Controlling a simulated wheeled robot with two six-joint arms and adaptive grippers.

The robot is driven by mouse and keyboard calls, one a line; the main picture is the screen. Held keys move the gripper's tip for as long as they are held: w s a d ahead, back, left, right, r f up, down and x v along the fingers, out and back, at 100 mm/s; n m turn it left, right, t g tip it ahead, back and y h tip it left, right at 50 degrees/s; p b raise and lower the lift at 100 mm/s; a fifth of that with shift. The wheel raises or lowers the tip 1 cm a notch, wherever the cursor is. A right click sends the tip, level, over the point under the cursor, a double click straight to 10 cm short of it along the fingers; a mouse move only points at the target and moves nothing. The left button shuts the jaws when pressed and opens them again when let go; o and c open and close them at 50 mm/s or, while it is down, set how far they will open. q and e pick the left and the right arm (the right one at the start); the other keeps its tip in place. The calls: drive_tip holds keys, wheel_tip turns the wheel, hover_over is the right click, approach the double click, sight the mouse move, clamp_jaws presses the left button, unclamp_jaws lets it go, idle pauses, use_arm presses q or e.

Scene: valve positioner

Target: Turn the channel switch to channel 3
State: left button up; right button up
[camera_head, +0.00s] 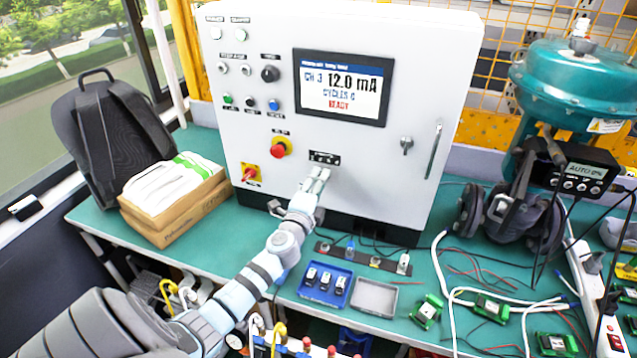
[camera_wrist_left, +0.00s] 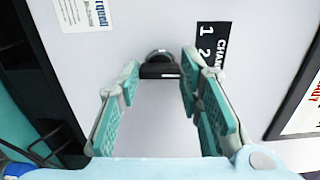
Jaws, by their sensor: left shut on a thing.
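The channel switch (camera_wrist_left: 160,66) shows in the left wrist view as a black knob with a round metal collar on the pale panel. A black label (camera_wrist_left: 208,46) beside it reads "CHAN", 1 and 2, the rest hidden by a finger. My left gripper (camera_head: 318,176) is at the lower middle of the cabinet front, shut on the knob, with a finger on each side of it. In the head view the fingers hide the knob, just below the black label (camera_head: 324,157). The screen (camera_head: 343,87) reads "CH 3", "12.0 mA", "CYCLES" and "READY". My right gripper is not in view.
The white cabinet (camera_head: 415,65) stands on a green bench. It also carries a red knob (camera_head: 279,150), a black knob (camera_head: 270,74) and a key handle (camera_head: 407,144). Boxes (camera_head: 172,207) stand left.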

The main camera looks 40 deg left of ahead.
use_arm(q)
drive_tip(key=shift+m, duration=1.2)
drive_tip(key=o, duration=1.2)
drive_tip(key=shift+c, duration=0.2)
drive_tip(key=shift+s, duration=0.1)
drive_tip(key=v, duration=1.2)
